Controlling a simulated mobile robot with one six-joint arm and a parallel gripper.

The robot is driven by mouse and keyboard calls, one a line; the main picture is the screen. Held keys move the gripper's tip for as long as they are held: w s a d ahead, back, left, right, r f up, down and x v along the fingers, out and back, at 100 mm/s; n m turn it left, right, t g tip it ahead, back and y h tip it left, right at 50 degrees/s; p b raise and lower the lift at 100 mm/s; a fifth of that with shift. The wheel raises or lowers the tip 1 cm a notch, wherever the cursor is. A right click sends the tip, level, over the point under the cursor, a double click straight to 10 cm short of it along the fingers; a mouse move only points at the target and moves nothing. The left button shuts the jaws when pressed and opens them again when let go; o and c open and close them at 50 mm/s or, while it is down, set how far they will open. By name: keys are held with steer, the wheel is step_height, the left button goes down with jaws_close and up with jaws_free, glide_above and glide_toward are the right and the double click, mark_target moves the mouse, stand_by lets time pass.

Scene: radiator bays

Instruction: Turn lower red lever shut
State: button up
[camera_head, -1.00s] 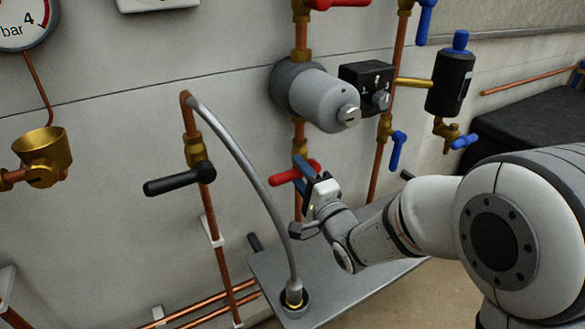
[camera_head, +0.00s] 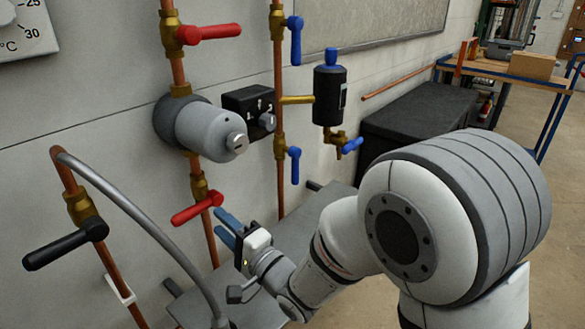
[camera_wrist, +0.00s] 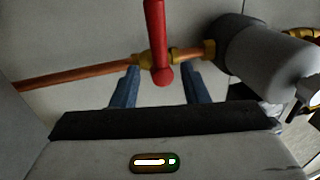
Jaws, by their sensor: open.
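The lower red lever (camera_head: 197,208) sits on a brass valve (camera_head: 200,187) below the grey cylinder, and its handle points left, across the vertical copper pipe. My gripper (camera_head: 222,225) is open, with its blue fingers just right of and slightly below the lever's hub. In the wrist view the red lever (camera_wrist: 156,40) runs crosswise to the pipe. Its rounded hub end appears between the two fingers (camera_wrist: 160,78), with space on either side. I see no contact, but the depth between fingertips and hub is hard to judge.
An upper red lever (camera_head: 210,33), blue levers (camera_head: 295,40) and a black-handled valve (camera_head: 65,245) are nearby. The grey cylinder (camera_head: 210,132) juts out above the lower lever. A curved grey hose (camera_head: 130,210) stands to the left, and a metal plate (camera_head: 190,300) lies below.

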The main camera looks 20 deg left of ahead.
steer(key=w+d+r+t+h+p, duration=0.1)
steer(key=w+d+r+h+p, duration=0.25)
steer(key=d, duration=0.35)
steer(key=w+d+r+n+t+h+p, duration=0.1)
steer(key=w+d+r+h+p, duration=0.3)
steer(key=d, duration=0.4)
steer(key=w+d+r+t+h+p, duration=0.1)
steer(key=w+d+r+h+p, duration=0.3)
steer(key=d, duration=0.3)
steer(key=s+d+r+n+g+h+p, duration=0.1)
steer(key=s+d+r+h+p, duration=0.15)
steer(key=d, duration=0.35)
steer(key=s+d+r+g+h+p, duration=0.1)
steer(key=s+d+h+p, duration=0.2)
steer(key=d, duration=0.4)
steer(key=s+d+r+n+g+h+p, duration=0.1)
steer(key=s+d+r+g+p, duration=0.2)
steer(key=s, duration=0.3)
steer(key=s+d+r+n+g+p, duration=0.1)
steer(key=s+d+r+g+p, duration=0.2)
steer(key=s+d, duration=0.3)
steer(key=shift+s+d+n+h+p, duration=0.15)
steer(key=shift+s+n+h+p, duration=0.2)
steer(key=shift+s+p, duration=0.35)
